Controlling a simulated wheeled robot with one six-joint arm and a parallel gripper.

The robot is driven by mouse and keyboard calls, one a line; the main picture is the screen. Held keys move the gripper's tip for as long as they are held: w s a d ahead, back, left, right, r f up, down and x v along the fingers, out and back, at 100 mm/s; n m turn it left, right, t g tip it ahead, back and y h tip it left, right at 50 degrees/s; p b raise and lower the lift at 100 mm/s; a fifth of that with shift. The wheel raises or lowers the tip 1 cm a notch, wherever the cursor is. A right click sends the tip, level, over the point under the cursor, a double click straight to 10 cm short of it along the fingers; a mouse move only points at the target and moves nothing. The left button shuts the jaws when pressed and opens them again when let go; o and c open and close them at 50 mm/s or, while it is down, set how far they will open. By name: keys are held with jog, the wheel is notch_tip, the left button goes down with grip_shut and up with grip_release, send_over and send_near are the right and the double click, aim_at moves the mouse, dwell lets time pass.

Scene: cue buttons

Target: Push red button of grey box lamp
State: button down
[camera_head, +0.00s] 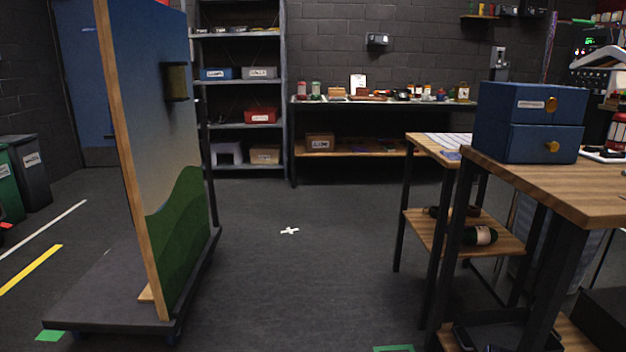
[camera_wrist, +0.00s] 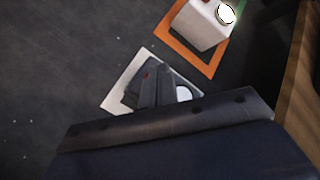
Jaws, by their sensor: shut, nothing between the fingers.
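My gripper (camera_wrist: 160,82) shows only in the wrist view, with its fingers together and nothing seen between them. It is in front of a dark box (camera_wrist: 130,94) on a white-edged square (camera_wrist: 112,100). A small red spot (camera_wrist: 146,76) and a white round part (camera_wrist: 183,93) show beside the fingers; whether the red spot is a button, and whether the fingers touch it, I cannot tell. A light grey box (camera_wrist: 200,27) with a white round lamp (camera_wrist: 226,14) stands on an orange-edged square (camera_wrist: 205,62) at the top. No red button shows on it.
In the wrist view, a wooden edge (camera_wrist: 302,95) runs along the right, and the dark surface at left is clear. In the head view, a painted panel (camera_head: 170,150) stands left and a wooden table (camera_head: 555,190) with blue drawers (camera_head: 500,140) right, with open floor between.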

jog(key=shift+r, duration=0.55)
notch_tip(320, 180, up, 6)
jog(key=p, duration=0.4)
